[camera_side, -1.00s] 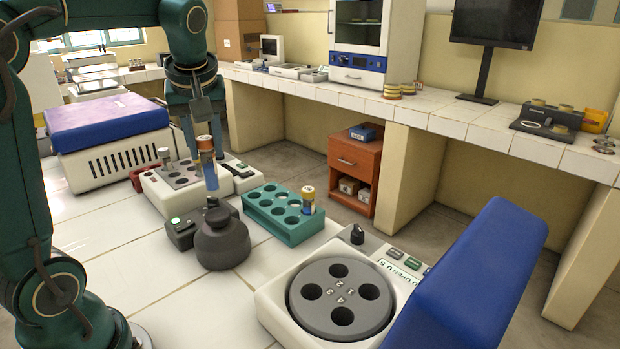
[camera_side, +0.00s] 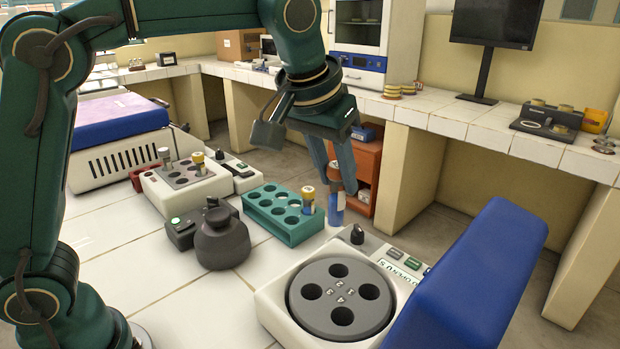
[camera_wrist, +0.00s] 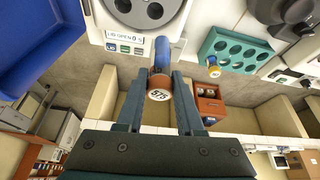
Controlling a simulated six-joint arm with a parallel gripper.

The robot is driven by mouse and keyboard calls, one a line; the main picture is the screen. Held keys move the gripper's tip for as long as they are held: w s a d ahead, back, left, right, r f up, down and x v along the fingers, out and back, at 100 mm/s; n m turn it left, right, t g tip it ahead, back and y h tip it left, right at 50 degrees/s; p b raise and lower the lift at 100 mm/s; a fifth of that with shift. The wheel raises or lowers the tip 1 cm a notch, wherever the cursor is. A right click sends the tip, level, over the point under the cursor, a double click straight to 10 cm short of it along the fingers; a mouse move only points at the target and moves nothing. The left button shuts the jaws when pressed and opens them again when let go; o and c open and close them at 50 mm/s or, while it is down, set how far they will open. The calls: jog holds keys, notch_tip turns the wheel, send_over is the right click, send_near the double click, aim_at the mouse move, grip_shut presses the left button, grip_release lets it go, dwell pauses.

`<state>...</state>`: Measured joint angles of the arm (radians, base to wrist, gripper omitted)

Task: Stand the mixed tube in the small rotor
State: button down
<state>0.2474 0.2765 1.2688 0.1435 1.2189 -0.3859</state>
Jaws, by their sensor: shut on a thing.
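My gripper (camera_side: 340,180) is shut on a tube with an orange-brown cap and a blue body (camera_side: 337,203), which hangs roughly upright. In the wrist view my gripper (camera_wrist: 160,95) holds the tube at its cap (camera_wrist: 159,93), whose white top reads 575; the blue body (camera_wrist: 169,53) extends beyond. The tube is in the air behind the small centrifuge, just right of the teal rack. The small grey rotor (camera_side: 341,319) has several holes, all looking empty. It is partly visible in the wrist view (camera_wrist: 145,12), cut by the top edge.
The blue lid (camera_side: 470,270) stands raised on the rotor's right. The teal rack (camera_side: 283,232) holds one yellow-capped tube (camera_side: 308,200). A grey block (camera_side: 185,178) holds two tubes farther left. A dark round-bodied device (camera_side: 221,243) stands left of the rotor.

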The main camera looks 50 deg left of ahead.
aim_at(341, 221)
jog(key=shift+m, duration=0.3)
jog(key=shift+s+d+f, duration=0.1)
jog(key=shift+d+f, duration=0.2)
jog(key=shift+f, duration=0.75)
jog(key=shift+s+d+f, duration=0.1)
jog(key=shift+d+f, duration=0.15)
jog(key=shift+f, duration=0.75)
jog(key=shift+s+d+f, duration=0.1)
jog(key=shift+d+f, duration=0.2)
jog(key=shift+f, duration=0.75)
jog(key=shift+f, duration=0.35)
jog(key=shift+f, duration=0.85)
jog(key=shift+f, duration=1.65)
